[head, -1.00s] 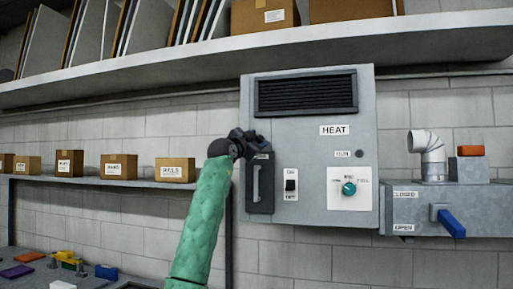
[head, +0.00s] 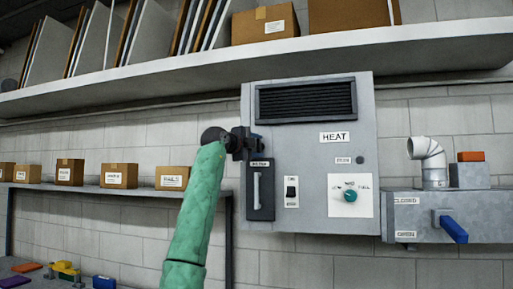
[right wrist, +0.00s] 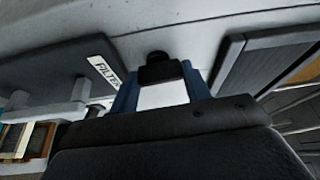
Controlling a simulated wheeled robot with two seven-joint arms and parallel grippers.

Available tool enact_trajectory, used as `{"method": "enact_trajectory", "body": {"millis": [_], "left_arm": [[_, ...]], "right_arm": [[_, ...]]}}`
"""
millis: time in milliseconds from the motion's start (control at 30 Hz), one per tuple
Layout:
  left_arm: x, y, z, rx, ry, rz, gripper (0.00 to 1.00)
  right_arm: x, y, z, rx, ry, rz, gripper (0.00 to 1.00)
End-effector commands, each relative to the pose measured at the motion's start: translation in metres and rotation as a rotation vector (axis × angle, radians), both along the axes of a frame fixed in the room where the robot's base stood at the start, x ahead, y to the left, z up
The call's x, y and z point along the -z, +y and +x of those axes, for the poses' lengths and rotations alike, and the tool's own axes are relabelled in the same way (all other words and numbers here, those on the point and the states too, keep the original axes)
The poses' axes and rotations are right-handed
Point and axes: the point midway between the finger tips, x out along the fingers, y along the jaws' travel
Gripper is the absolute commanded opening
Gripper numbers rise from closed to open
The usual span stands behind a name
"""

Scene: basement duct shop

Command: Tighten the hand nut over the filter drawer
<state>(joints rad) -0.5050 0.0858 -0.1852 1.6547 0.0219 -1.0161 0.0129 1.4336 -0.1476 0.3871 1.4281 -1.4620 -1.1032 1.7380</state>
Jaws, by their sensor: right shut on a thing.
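The hand nut (right wrist: 160,72) is a small dark knob on the grey panel, seen in the right wrist view between the two blue fingers of my right gripper (right wrist: 160,90). The gripper is shut on it. In the head view my right gripper (head: 247,143) is at the panel's left edge, just above the filter drawer, and mostly hides the nut. The filter drawer (head: 267,194) is a dark upright front with a pale vertical handle and a FILTER label at its top. It sits flush in the panel. My left gripper is not in view.
The grey HEAT panel (head: 313,155) has a louvred vent (head: 306,100), a switch (head: 291,190) and a teal dial (head: 350,196). A duct box with a blue lever (head: 453,229) stands right. A shelf (head: 200,78) runs above; cardboard boxes (head: 118,176) line a lower shelf left.

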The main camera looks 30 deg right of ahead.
Motion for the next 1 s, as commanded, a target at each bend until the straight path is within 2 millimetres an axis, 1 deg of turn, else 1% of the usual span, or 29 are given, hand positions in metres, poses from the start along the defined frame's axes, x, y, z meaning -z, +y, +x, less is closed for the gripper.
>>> {"method": "enact_trajectory", "body": {"millis": [367,700,733,800,833,1000], "left_arm": [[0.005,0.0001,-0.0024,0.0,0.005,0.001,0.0],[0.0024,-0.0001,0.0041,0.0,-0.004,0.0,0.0],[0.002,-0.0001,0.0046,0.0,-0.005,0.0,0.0],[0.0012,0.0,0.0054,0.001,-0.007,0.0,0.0],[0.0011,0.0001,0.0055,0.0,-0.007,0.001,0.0],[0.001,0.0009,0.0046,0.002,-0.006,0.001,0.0]], "right_arm": [[0.0022,-0.0002,0.0007,0.0,-0.053,0.051,0.25],[0.0026,-0.0003,0.0006,0.0,-0.054,0.052,0.24],[0.0027,-0.0004,0.0006,0.0,-0.054,0.052,0.51],[0.0026,-0.0004,0.0006,0.0,-0.054,0.051,0.65],[0.0024,-0.0003,0.0005,0.0,-0.054,0.051,0.69],[0.0027,-0.0004,0.0006,0.0,-0.054,0.052,0.69]]}}
